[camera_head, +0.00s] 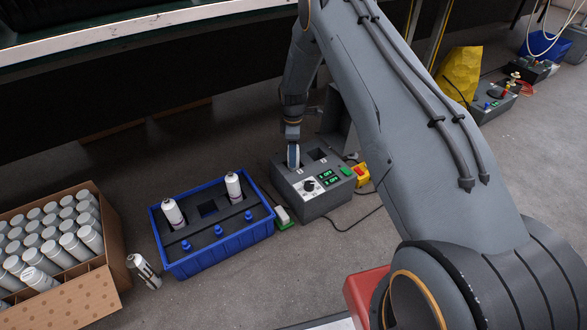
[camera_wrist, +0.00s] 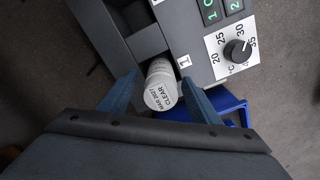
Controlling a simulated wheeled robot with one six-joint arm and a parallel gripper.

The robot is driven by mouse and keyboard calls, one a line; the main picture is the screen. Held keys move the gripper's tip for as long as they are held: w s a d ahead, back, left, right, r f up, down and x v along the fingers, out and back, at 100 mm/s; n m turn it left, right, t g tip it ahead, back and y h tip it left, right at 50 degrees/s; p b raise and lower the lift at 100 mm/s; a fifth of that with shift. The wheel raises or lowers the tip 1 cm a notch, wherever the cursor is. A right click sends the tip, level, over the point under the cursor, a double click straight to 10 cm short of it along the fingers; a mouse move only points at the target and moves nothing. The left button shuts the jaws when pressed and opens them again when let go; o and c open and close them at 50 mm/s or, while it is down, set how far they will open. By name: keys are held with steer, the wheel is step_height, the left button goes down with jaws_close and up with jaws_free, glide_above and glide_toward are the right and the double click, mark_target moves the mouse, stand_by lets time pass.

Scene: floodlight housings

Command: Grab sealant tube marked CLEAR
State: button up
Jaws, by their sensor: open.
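The sealant tube (camera_wrist: 160,86) is white, with CLEAR and MAR 2027 printed on its end. In the wrist view it stands in the slot marked 1 of a grey heater box (camera_wrist: 205,60), with its end sticking out. My gripper (camera_wrist: 161,84) is open, with one blue finger on each side of the tube's end. I cannot tell whether either finger touches it. In the head view my gripper (camera_head: 293,155) is at the left slot of the box (camera_head: 318,200), and the tube is mostly hidden there.
The box has a dial (camera_wrist: 237,50) and a second, dark slot (camera_head: 317,155). A blue crate (camera_head: 222,252) with two white tubes is to its left. A carton (camera_head: 100,287) of several tubes and a loose tube (camera_head: 144,270) are farther left. A yellow-red switch (camera_head: 361,174) is beside the box.

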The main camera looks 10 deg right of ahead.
step_height(320, 180, down, 2)
steer(key=shift+f+b, duration=0.1)
steer(key=shift+b, duration=0.2)
steer(key=c, duration=1.3)
steer(key=shift+c, duration=0.5)
steer(key=shift+r, duration=0.25)
